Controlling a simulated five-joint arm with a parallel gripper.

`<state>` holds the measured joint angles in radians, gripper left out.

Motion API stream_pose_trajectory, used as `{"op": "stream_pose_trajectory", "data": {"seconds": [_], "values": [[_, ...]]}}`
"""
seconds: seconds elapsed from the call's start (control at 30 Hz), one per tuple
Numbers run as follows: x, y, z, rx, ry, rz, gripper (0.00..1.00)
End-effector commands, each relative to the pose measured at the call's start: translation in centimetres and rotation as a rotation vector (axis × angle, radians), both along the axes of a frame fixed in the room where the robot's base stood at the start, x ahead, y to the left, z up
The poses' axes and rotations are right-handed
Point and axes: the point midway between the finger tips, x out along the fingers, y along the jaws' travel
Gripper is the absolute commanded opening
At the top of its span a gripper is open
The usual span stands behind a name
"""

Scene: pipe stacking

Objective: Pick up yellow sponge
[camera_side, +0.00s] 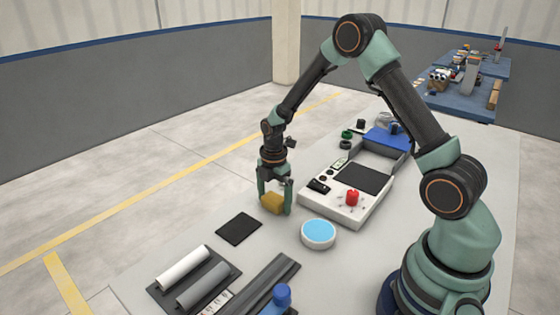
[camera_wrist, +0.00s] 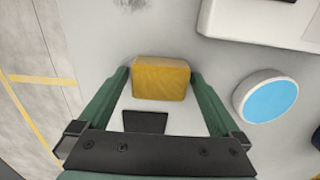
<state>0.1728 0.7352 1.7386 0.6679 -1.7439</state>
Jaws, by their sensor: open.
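The yellow sponge (camera_side: 273,202) is a small block on the light table, left of the control box in the side view. In the wrist view the sponge (camera_wrist: 161,79) lies between the tips of my green fingers. My gripper (camera_side: 275,199) points down over it, with a finger on either side. In the wrist view my gripper (camera_wrist: 160,85) is open, and the fingertips are close to the sponge's left and right ends. I cannot tell whether they touch it.
A black square pad (camera_side: 239,229) lies just in front. A blue-topped round dish (camera_side: 318,233) and a white control box (camera_side: 345,195) with a red knob stand to the right. A tray of pipes (camera_side: 190,278) and dark rails (camera_side: 255,285) lie nearer the camera.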

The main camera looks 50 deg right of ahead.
Motion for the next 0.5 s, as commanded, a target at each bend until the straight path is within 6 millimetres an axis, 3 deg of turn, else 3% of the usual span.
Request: {"op": "stream_pose_trajectory", "data": {"seconds": [0.13, 0.17, 0.33, 0.5], "values": [[0.02, 0.00, 0.03, 0.000, -0.001, 0.000, 1.00], [0.02, 0.00, 0.03, 0.000, -0.001, 0.000, 0.92], [0.02, 0.00, 0.04, 0.000, 0.000, 0.000, 0.28], [0.02, 0.00, 0.05, 0.000, 0.000, 0.000, 0.27]]}}
